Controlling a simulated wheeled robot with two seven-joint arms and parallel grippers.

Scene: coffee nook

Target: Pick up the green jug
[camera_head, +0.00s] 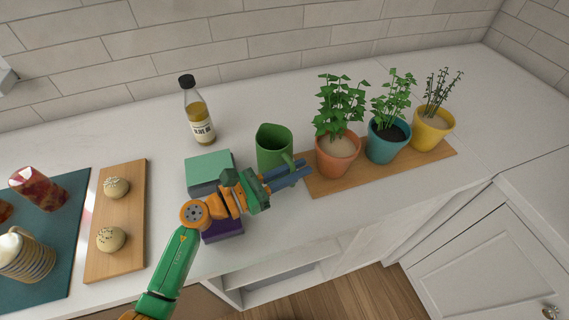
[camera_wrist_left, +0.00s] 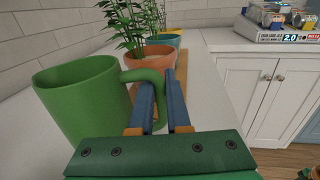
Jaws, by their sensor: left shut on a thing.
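The green jug (camera_head: 273,143) stands upright on the white counter, left of the potted plants. In the left wrist view the jug (camera_wrist_left: 84,98) is at the left, with its handle reaching toward my fingers. My left gripper (camera_head: 290,174) is at the handle on the jug's near right side. In the left wrist view its two blue fingers (camera_wrist_left: 162,107) are shut on the handle, which runs between them. The jug's base is partly hidden by the gripper in the head view. My right gripper is in neither view.
A wooden board (camera_head: 440,157) with three potted plants is close to the right of the gripper. A teal box (camera_head: 209,170) and a purple box (camera_head: 224,231) are beside and below the arm. An oil bottle (camera_head: 196,113) stands behind. A board with two round buns (camera_head: 115,187) is left.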

